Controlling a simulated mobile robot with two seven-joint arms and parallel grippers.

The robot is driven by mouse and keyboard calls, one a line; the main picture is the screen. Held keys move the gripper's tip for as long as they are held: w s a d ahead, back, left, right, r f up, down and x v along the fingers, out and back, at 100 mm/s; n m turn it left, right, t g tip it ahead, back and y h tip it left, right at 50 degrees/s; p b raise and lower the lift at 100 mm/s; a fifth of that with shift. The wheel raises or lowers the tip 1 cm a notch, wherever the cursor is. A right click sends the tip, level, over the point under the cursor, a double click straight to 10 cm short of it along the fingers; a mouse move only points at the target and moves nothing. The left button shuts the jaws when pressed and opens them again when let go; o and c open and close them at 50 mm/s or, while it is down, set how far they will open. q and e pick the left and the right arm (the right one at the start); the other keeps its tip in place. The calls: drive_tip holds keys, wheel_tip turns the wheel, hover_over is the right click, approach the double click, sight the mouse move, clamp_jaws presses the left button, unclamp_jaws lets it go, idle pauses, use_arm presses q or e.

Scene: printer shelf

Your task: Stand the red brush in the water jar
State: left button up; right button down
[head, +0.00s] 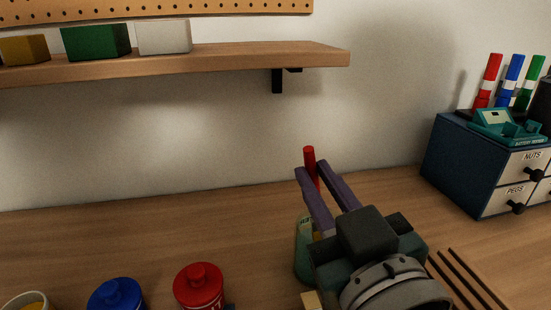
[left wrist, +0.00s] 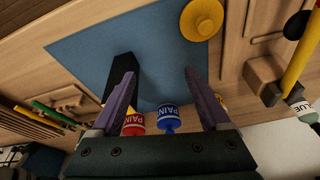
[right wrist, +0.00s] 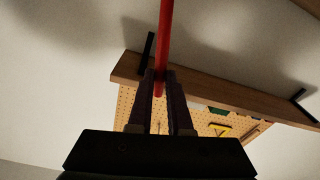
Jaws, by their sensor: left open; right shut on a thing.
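The red brush (head: 309,158) stands nearly upright in my right gripper (head: 316,170), which is shut on it. In the right wrist view the brush (right wrist: 165,40) rises from between the two closed fingers (right wrist: 160,82). A greenish jar (head: 303,252) with a partly hidden label stands on the bench, mostly covered by my right gripper. The brush's lower end is hidden, so I cannot tell whether it is inside the jar. My left gripper (left wrist: 160,80) is open and empty above a blue mat (left wrist: 80,52); it is out of the head view.
A red paint pot (head: 199,286) and a blue one (head: 115,296) stand left of the jar. A wooden shelf (head: 210,62) hangs above, at the left. A blue drawer cabinet (head: 463,165) stands at the right.

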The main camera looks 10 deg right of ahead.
use_arm(q)
drive_tip(key=shift+f+b, duration=1.9)
drive_tip(key=shift+f, duration=0.3)
use_arm(e)
drive_tip(key=shift+w+d+f, duration=0.1)
drive_tip(key=shift+d+f, duration=0.1)
drive_tip(key=shift+f, duration=0.7)
drive_tip(key=shift+w+d+f, duration=0.15)
drive_tip(key=shift+d+f, duration=0.05)
drive_tip(key=shift+f, duration=0.7)
drive_tip(key=shift+w+d+f, duration=0.1)
drive_tip(key=shift+d+f, duration=0.1)
drive_tip(key=shift+f, duration=0.7)
drive_tip(key=c, duration=0.8)
unclamp_jaws()
drive_tip(key=shift+o, duration=0.2)
use_arm(q)
drive_tip(key=shift+r+p, duration=1.5)
use_arm(e)
drive_tip(key=shift+s+d+r, duration=0.1)
drive_tip(key=shift+s+r, duration=0.2)
drive_tip(key=shift+s, duration=0.55)
drive_tip(key=shift+s+r, duration=0.25)
drive_tip(key=shift+s, duration=0.55)
drive_tip(key=shift+s+d+r, duration=0.1)
drive_tip(key=shift+s+r, duration=0.2)
drive_tip(key=shift+s, duration=0.55)
